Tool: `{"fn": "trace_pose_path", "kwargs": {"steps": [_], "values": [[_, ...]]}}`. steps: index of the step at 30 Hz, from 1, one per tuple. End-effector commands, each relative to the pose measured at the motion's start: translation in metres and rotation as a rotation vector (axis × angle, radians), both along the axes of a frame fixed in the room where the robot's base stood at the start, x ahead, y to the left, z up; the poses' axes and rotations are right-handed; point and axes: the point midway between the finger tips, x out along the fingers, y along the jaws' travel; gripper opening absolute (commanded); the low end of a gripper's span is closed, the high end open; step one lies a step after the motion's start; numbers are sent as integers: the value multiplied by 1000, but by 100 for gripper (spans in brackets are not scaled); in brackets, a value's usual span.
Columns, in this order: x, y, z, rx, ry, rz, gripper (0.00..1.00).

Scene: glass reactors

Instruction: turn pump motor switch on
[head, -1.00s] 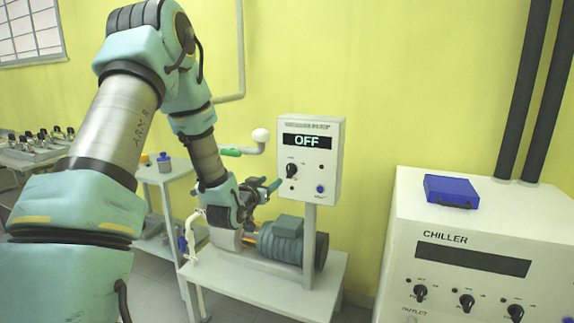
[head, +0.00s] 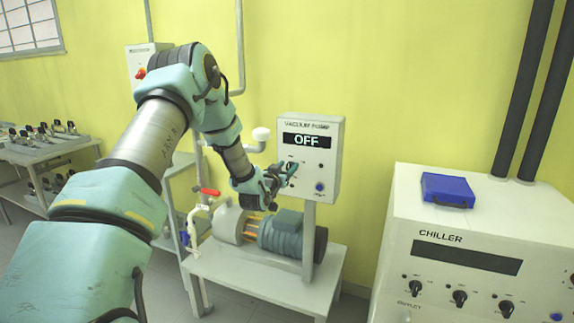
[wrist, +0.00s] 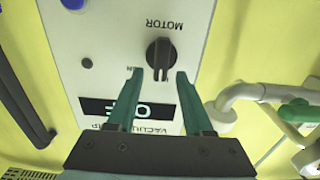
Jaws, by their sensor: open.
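The vacuum pump control box (head: 330,185) stands on a post above the pump, and its display (head: 307,141) reads OFF. The black motor switch knob (wrist: 161,53) shows in the wrist view, where the panel appears upside down, under the label MOTOR. In the head view my gripper hides most of the knob. My gripper (head: 288,171) is at the left part of the panel face. In the wrist view my gripper (wrist: 160,74) is open, one finger to each side of the knob's lower end; whether they touch it cannot be told.
The pump motor (head: 285,232) sits on a low white table (head: 255,280) below. White piping with a red handle (head: 210,192) is left of it. A chiller (head: 480,220) with a blue case (head: 447,190) on top stands at the right. A green handle (wrist: 300,112) is near in the wrist view.

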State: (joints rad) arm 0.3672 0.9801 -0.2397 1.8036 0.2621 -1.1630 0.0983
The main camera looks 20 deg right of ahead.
Motion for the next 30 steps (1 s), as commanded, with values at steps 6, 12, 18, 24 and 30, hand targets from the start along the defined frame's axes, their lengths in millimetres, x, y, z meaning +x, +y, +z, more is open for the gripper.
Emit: {"fn": "trace_pose_path", "kwargs": {"steps": [6, 12, 18, 24, 30], "values": [[1, -1, 0, 0, 0, 0, 51], [1, -1, 0, 0, 0, 0, 34], [1, -1, 0, 0, 0, 0, 12], [1, -1, 0, 0, 0, 0, 0], [1, -1, 0, 0, 0, 0, 0]]}}
